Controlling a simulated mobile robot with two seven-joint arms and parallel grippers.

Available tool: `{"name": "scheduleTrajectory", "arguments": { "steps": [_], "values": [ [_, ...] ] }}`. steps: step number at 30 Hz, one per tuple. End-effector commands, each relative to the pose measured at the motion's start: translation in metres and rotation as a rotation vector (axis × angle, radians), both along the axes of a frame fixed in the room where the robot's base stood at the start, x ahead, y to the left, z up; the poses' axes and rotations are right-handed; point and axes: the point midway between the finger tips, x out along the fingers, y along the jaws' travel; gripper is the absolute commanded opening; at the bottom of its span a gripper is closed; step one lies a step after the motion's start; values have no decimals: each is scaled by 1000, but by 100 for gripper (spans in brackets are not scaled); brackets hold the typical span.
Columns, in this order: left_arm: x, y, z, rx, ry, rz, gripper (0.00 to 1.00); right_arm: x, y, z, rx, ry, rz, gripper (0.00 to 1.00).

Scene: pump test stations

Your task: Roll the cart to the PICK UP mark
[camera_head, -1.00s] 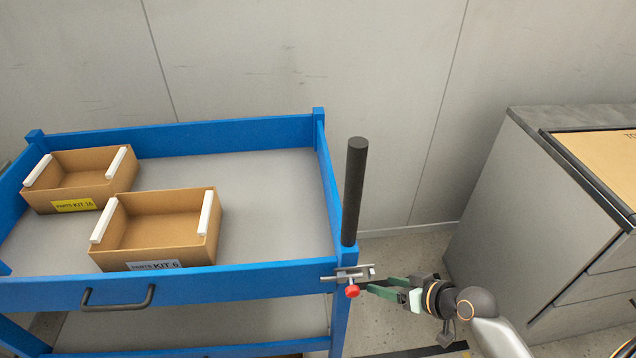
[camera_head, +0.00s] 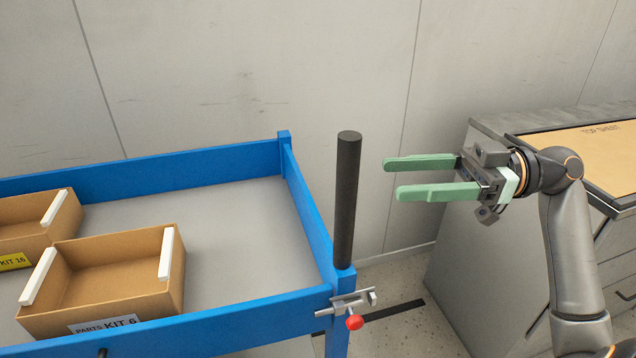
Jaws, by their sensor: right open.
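The blue cart (camera_head: 220,322) stands at the left, with a grey top shelf (camera_head: 235,225). A black upright post (camera_head: 347,200) rises from its near right corner. A metal latch with a red knob (camera_head: 354,322) sits at that corner below the post. My right gripper (camera_head: 392,178) is open and empty, its green fingers pointing left towards the post, with a gap between them and it. My left gripper is not in view. The PICK UP mark is not in view.
Two cardboard boxes stand on the cart, PARTS KIT 6 (camera_head: 110,290) and KIT 16 (camera_head: 30,225). A grey cabinet (camera_head: 470,260) stands at the right. A wall runs behind. A black strip (camera_head: 395,310) lies on the floor between cart and cabinet.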

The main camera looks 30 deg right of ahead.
Motion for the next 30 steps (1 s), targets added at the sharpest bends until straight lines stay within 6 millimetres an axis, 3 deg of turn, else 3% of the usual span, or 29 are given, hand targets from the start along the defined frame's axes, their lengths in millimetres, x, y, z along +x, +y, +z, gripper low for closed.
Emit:
{"name": "scheduleTrajectory", "arguments": {
  "steps": [9, 15, 21, 30],
  "values": [
    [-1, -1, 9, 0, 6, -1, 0, 26, 58, 2, 0, 3, 2, 64],
    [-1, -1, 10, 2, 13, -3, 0, 39, 86, 1, 3, 3, 0, 64],
    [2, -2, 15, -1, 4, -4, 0, 47, 100, 0, 3, 4, -2, 64],
    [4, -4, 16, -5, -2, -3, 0, 48, 103, -1, 3, 5, -2, 64]
  ]
}}
